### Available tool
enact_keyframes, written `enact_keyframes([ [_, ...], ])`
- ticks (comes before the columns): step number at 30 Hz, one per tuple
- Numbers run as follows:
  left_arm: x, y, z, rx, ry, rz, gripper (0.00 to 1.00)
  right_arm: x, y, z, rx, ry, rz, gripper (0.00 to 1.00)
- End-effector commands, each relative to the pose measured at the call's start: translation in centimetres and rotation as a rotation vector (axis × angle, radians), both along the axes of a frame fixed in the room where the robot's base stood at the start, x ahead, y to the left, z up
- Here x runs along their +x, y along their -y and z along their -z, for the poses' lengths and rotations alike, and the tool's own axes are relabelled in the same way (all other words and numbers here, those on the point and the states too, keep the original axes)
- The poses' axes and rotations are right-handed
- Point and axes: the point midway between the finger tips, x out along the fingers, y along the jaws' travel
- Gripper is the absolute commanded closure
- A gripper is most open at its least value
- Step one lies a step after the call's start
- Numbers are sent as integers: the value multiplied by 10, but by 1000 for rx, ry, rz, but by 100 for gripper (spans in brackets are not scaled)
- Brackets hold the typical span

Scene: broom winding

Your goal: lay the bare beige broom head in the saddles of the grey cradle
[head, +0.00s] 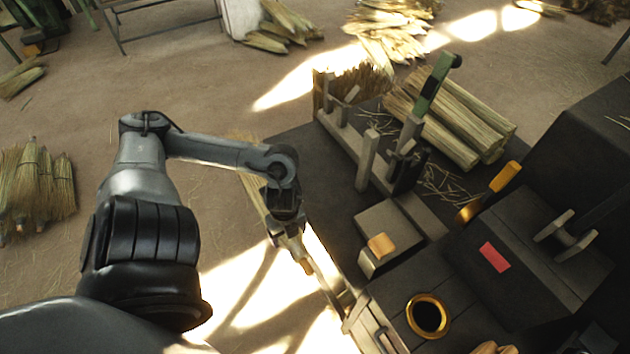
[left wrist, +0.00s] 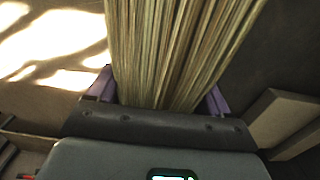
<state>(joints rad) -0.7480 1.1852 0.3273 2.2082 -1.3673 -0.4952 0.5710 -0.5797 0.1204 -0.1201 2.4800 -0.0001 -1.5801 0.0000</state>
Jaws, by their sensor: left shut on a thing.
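The bare beige broom head (head: 252,187) is a long straw bundle, held at a slant beside the left edge of the dark bench. My left gripper (head: 285,212) is shut around it. In the left wrist view the straw (left wrist: 180,50) fills the space between the purple fingers of my left gripper (left wrist: 158,98). A pale grey frame with upright plates (head: 372,328) stands at the bench's near left corner. I cannot tell for sure whether it is the grey cradle; its saddles are not clear. The broom head is apart from the posts further back. My right gripper is not in view.
Straw bundles (head: 450,125) lie at the back right. A wooden block (head: 381,245), an orange handle (head: 506,176) and a gold-rimmed cup (head: 428,315) are nearby.

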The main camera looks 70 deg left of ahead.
Motion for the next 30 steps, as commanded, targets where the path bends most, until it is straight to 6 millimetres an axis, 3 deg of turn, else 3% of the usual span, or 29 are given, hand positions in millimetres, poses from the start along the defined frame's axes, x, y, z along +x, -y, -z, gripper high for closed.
enact_keyframes([
  [17,-2,0,5,1,3,3,65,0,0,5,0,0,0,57],
  [30,55,-12,9,5,7,4,65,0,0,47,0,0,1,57],
])
